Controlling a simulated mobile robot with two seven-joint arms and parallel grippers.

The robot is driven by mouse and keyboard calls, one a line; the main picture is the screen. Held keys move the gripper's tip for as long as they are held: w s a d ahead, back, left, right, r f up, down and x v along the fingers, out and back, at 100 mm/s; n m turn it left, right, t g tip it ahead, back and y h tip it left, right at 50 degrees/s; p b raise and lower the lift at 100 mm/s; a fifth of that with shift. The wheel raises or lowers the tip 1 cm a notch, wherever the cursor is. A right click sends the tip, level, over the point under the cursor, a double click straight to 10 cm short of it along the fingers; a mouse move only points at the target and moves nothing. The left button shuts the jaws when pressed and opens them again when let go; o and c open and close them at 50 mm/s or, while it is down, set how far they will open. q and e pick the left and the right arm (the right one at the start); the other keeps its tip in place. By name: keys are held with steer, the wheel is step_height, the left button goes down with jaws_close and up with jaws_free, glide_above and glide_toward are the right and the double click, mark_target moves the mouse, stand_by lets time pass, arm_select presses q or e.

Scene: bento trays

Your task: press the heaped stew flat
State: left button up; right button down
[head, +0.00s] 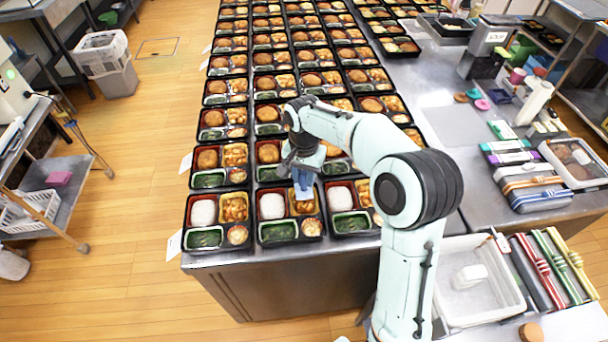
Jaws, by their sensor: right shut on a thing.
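My right gripper (301,168) reaches over the front row of bento trays and is shut on a pale blue tool (303,188). The tool points down into the upper right compartment of the front middle tray (262,232). Orange-brown stew (303,206) shows in that compartment around the tool's lower end. I cannot tell whether the tool touches the stew or how high the stew is heaped. The same tray holds white rice (272,206), greens and a small pale side dish. My left gripper is not in view.
Filled trays stand close together in rows along the table, with neighbours at left (190,232) and right. The side counter holds a white bin (480,312), coloured boxes and stacked packs (535,190). The wooden floor at left is mostly clear.

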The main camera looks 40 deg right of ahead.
mark_target(304, 186)
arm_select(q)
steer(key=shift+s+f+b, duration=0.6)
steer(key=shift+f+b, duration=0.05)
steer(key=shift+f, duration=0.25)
arm_select(e)
steer(key=shift+f, duration=1.4)
steer(key=shift+f, duration=0.9)
stand_by(3.4)
steer(key=shift+r, duration=0.1)
steer(key=shift+r+p, duration=1.3)
steer(key=shift+r, duration=1)
steer(key=shift+r+p, duration=0.8)
steer(key=shift+r, duration=0.9)
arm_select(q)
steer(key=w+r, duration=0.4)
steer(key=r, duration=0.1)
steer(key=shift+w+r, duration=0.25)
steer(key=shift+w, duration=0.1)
arm_select(e)
steer(key=shift+f, duration=0.1)
